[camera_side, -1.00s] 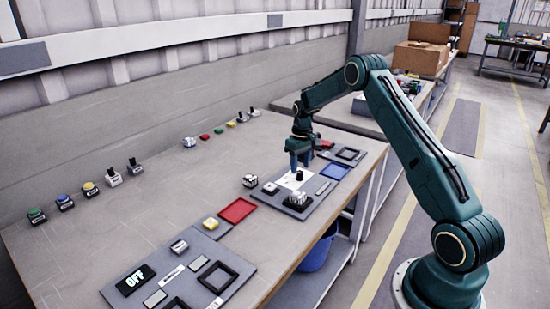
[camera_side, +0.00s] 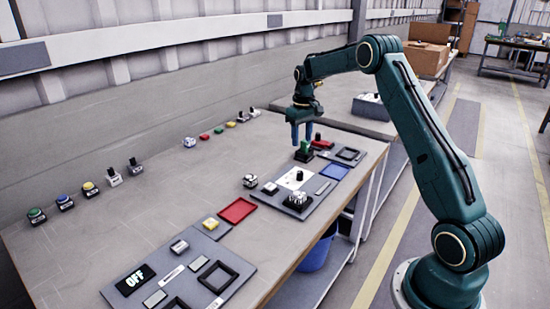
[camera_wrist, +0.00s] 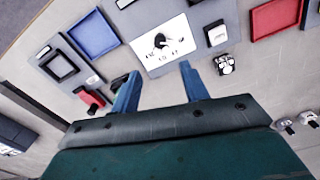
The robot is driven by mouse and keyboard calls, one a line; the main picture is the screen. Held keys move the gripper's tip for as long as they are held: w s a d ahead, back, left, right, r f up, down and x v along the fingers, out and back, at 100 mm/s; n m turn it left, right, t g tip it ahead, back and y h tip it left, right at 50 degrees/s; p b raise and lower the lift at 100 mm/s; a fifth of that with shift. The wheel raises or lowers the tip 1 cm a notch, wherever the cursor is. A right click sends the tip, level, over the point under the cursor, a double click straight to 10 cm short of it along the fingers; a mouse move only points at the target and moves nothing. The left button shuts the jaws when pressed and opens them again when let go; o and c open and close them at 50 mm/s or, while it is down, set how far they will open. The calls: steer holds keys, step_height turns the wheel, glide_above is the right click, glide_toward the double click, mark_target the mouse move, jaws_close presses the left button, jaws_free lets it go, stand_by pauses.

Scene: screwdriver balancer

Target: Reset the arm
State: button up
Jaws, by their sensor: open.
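My gripper (camera_side: 301,133) hangs from the arm above the right-hand panel, with its two blue fingers apart and nothing visible between them. In the wrist view my gripper (camera_wrist: 158,85) also shows spread fingers. A black knob on a white dial plate (camera_side: 293,179) is below and nearer the camera; the wrist view shows the plate (camera_wrist: 172,32) with markings around the knob. A green and black part (camera_side: 304,151) is close to the fingers in the side view; I cannot tell whether they touch. A red part (camera_side: 322,144) is just right of it.
A blue tray (camera_side: 335,174), a red tray (camera_side: 238,210) and a black square frame (camera_side: 348,154) lie around the panels. Several buttons and switches line the back.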

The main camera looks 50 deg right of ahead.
steer(key=s+a+r+n+t, duration=0.1)
steer(key=s+a+r, duration=0.4)
steer(key=a+r, duration=0.4)
steer(key=s+a+r+t, duration=0.1)
steer(key=s+a+r, duration=0.5)
steer(key=a+r, duration=0.25)
steer(key=s+a+t, duration=0.1)
steer(key=s+a, duration=0.3)
steer(key=s, duration=0.3)
steer(key=s+a+f+n+t, duration=0.1)
steer(key=s+a, duration=0.3)
steer(key=s, duration=0.2)
steer(key=s+a+f+t, duration=0.1)
steer(key=s+a, duration=0.3)
steer(key=s, duration=0.3)
steer(key=shift+s+n+t, duration=0.3)
steer(key=shift+s+n, duration=0.05)
steer(key=shift+n, duration=0.05)
